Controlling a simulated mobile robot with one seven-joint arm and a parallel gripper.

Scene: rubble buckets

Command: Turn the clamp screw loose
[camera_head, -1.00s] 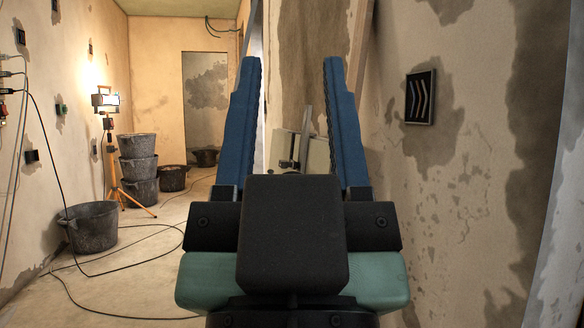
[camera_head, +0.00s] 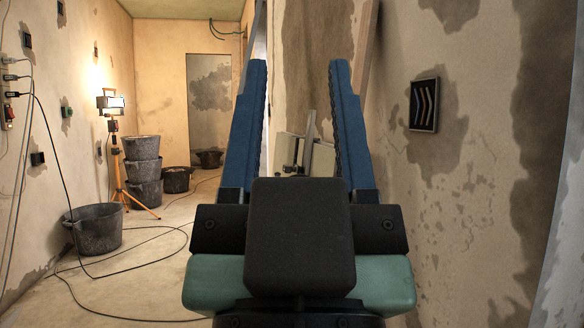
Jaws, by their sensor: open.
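My gripper (camera_head: 300,80) fills the middle of the view, its two blue fingers spread wide and pointing ahead and up. Nothing is between the fingers. Beyond them, low between the fingers, a pale board or panel (camera_head: 322,158) with a dark upright bar and small dark parts stands near the wall. It is well past the fingertips and partly hidden by my gripper. I cannot tell whether those dark parts are the clamp or its screw.
A black bucket (camera_head: 93,229) stands on the left floor, with stacked buckets (camera_head: 143,170) behind it and a work lamp on an orange tripod (camera_head: 120,160). Cables (camera_head: 130,262) lie across the floor.

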